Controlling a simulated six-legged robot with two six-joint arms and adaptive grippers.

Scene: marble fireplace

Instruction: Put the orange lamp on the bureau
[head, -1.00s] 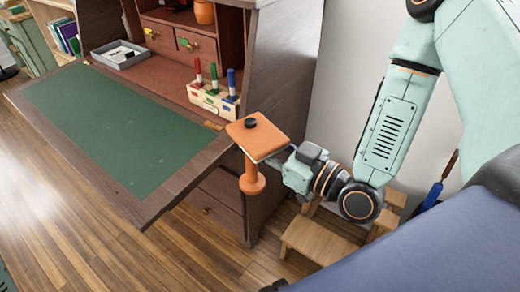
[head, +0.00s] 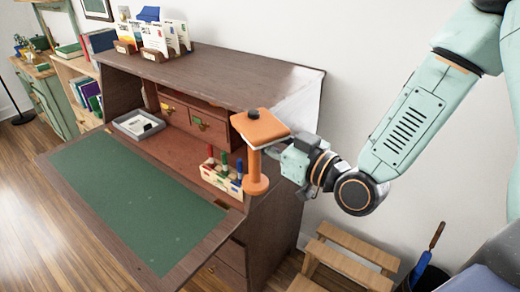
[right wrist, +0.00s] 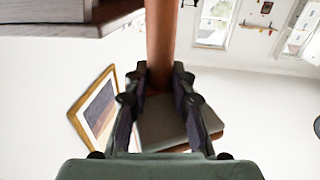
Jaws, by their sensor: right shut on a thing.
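The orange lamp (head: 254,160) is upright, with a flat square top and a round base. My right gripper (head: 272,150) is shut on its stem and holds it in the air at the right side of the bureau (head: 215,72). In the right wrist view the fingers (right wrist: 160,85) close around the orange stem (right wrist: 161,35). The bureau is dark wood with a fold-down writing flap bearing a green panel (head: 140,205). My left gripper is not in view.
On the bureau top stand letter holders (head: 150,38) with cards. The green panel and the top's right half are clear. A wooden step stool (head: 345,262) stands below right.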

